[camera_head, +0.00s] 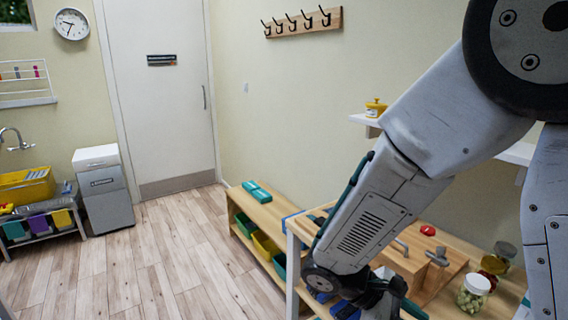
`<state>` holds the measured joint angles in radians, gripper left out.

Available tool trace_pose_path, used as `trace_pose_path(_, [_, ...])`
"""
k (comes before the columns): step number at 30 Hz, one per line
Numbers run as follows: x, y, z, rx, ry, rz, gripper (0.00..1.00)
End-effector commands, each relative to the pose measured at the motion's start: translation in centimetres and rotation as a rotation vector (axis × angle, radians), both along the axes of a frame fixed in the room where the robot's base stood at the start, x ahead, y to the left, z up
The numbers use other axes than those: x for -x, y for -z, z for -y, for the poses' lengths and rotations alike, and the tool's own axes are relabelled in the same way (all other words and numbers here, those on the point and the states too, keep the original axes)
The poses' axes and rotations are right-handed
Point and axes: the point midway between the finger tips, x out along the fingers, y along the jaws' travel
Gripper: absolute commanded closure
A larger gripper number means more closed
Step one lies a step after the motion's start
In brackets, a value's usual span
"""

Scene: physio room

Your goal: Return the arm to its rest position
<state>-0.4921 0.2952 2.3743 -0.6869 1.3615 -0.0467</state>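My arm comes in from the upper right and reaches down to the lower middle of the head view. My gripper (384,299) is at its lower end, dark, in front of a wooden table (455,304). The fingertips are small, dark and partly hidden by the wrist, so I cannot tell whether they are open or shut. I cannot see whether anything is between them.
On the table stand a wooden box with a grey handle (437,257), a red knob-like object (428,230) and a lidded jar (474,293). A shelf holds a yellow pot (375,108). A low bench (266,215) runs along the wall. The floor (165,262) at left is clear.

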Motion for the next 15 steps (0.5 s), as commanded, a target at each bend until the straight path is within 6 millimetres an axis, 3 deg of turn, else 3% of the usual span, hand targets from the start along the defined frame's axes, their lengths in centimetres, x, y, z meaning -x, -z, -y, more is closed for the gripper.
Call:
trace_pose_path(6, [4.0, -3.9, 0.5, -0.237, 0.303, 0.174, 0.74])
trace_pose_path(15, [8.1, -8.5, 0.1, -0.54, 0.639, 0.421, 0.74])
